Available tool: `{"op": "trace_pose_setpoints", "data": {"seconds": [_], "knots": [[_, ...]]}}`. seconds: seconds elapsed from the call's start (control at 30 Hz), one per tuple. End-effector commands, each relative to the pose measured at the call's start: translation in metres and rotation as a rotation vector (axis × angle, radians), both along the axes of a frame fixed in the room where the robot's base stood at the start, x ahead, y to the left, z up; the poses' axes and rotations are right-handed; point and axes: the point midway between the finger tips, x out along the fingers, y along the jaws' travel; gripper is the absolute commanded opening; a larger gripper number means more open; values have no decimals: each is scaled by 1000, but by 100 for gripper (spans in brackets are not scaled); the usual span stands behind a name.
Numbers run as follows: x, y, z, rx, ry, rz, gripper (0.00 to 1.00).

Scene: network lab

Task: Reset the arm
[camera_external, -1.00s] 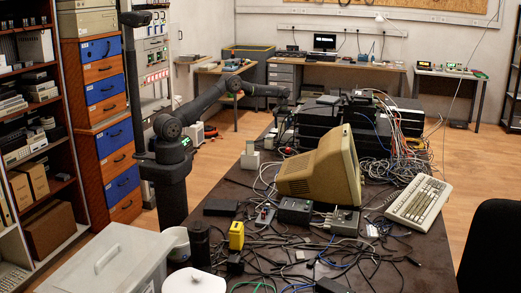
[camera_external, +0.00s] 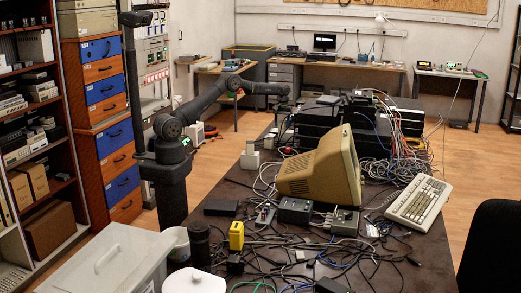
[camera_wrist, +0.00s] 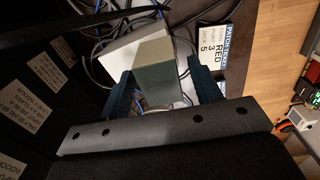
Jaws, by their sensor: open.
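My gripper (camera_wrist: 160,78) is open in the wrist view, with one dark blue finger on each side of a grey-green and white block (camera_wrist: 160,88). I cannot tell whether either finger touches the block. In the external view my arm reaches out over the far left part of the dark table (camera_external: 235,190), its wrist end beside the stacked black equipment (camera_external: 318,118). The fingertips are too small and dark to make out there.
A printed label card (camera_wrist: 218,55) and loose cables lie near the block. Small white boxes (camera_external: 250,156), a beige monitor (camera_external: 310,175) and a keyboard (camera_external: 418,203) stand on the table. Tangled cables cover its front. Open floor (camera_external: 215,150) lies left of the table.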

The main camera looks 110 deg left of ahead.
Motion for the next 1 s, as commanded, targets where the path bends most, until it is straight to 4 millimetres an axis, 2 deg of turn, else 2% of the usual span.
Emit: {"op": "trace_pose_setpoints", "data": {"seconds": [0.07,0.67,1.0], "knots": [[0,-1,-16,-2,1,0,58],[0,0,107,3,-2,0,58],[0,0,38,-3,2,0,58]]}}
